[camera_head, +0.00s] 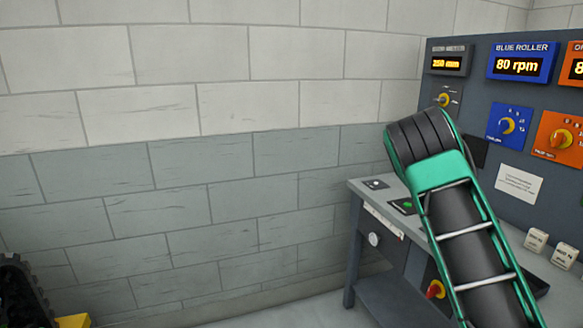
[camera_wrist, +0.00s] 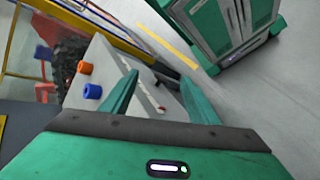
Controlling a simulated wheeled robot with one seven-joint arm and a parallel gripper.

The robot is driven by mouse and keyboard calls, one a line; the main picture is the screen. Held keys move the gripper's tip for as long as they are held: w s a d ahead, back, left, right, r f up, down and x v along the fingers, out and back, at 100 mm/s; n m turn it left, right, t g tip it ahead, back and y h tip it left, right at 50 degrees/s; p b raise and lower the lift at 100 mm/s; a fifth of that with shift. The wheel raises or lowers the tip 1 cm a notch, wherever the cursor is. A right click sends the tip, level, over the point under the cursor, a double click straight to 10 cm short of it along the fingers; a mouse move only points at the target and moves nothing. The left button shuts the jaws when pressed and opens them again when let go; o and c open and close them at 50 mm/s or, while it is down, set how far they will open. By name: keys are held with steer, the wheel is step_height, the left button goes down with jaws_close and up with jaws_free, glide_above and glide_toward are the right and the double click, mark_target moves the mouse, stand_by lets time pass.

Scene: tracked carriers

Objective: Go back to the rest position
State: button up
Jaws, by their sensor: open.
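My gripper (camera_wrist: 160,82) shows in the wrist view with its two green fingers spread apart and nothing between them. Beyond the fingers is a pale grey surface (camera_wrist: 108,62) carrying an orange cylinder (camera_wrist: 85,68) and a blue cylinder (camera_wrist: 92,91). I cannot tell whether the fingers touch anything, but they appear clear of it. In the head view my green and black arm rises at the right, in front of a control bench, and my gripper is not seen there.
The control bench (camera_head: 378,208) has a dark panel with a blue roller display (camera_head: 521,63) and knobs. A black tracked thing (camera_head: 18,295) and a yellow part (camera_head: 73,321) are at lower left.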

steer(key=s+a+r+n+t, duration=0.1)
steer(key=s+a+r+t, duration=0.1)
steer(key=s, duration=0.5)
steer(key=s+a+r+n+t+y, duration=0.1)
steer(key=s+a+r+t, duration=0.2)
steer(key=s, duration=0.4)
steer(key=s+a+r+n+t+y, duration=0.1)
steer(key=s+a+r+t, duration=0.1)
steer(key=s+r+t, duration=0.3)
steer(key=shift+s+a, duration=0.35)
steer(key=shift+s, duration=0.8)
steer(key=shift+w+f, duration=0.2)
steer(key=shift+w, duration=0.45)
